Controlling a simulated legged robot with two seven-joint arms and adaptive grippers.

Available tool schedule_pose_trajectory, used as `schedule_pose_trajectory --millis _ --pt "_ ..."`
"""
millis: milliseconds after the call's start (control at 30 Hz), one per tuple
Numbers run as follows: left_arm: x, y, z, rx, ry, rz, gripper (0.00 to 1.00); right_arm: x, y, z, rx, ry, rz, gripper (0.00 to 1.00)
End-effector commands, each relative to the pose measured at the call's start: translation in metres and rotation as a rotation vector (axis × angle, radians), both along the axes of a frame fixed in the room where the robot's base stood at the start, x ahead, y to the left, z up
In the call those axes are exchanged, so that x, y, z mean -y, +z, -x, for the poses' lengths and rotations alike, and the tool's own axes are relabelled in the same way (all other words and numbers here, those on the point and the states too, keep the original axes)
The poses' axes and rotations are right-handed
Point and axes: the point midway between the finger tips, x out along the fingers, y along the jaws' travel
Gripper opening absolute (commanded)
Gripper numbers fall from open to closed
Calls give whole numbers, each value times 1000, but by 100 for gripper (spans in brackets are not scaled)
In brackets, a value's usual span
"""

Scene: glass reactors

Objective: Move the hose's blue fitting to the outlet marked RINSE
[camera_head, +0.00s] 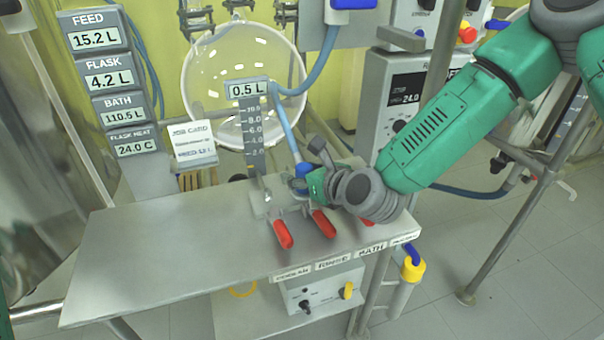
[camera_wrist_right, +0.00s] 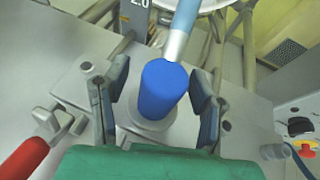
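The hose's blue fitting (camera_head: 300,184) sits at an outlet on the steel bench's top, with the pale blue hose (camera_head: 286,130) rising from it. In the wrist view the blue fitting (camera_wrist_right: 163,90) stands on a round grey base (camera_wrist_right: 150,125). My right gripper (camera_wrist_right: 160,98) is open, with one finger on each side of the fitting and visible gaps between. In the head view the right gripper (camera_head: 316,182) reaches in from the right, partly hiding the outlets. Front-edge labels include BATH (camera_head: 370,250); the label to its left (camera_head: 333,264) is too blurred to read surely. My left gripper is out of view.
Red valve levers (camera_head: 283,233) (camera_head: 324,223) stick out in front of the outlets. A scale plate (camera_head: 254,135) stands behind, below a 0.5 L display (camera_head: 247,89). A glass vessel (camera_head: 235,65) hangs at the back. The bench's left part (camera_head: 160,250) is clear.

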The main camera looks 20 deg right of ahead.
Motion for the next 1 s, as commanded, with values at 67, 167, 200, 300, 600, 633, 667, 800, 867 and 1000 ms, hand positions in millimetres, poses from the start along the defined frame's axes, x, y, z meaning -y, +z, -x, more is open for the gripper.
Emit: schedule_pose_trajectory --millis 67,167,200,300,600,633,667,800,867,1000 --pt "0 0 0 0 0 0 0 0 0 0 0 -1 0 52" --pt "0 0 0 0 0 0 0 1 -1 0 -2 -1 0 52" --pt "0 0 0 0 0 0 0 1 -1 0 -2 -1 0 52" --pt "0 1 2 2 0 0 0 2 1 5 -3 -1 0 52" --pt "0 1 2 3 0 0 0 17 23 53 -3 -2 -4 52" --pt "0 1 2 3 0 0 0 19 25 59 -3 -3 -3 52" --pt "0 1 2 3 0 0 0 21 27 64 -3 -2 -3 52" --pt "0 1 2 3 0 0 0 27 37 86 -3 -1 -2 52" --pt "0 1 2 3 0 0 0 30 40 93 -3 -1 -2 52" --pt "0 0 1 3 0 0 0 32 44 102 -1 -2 -1 52"
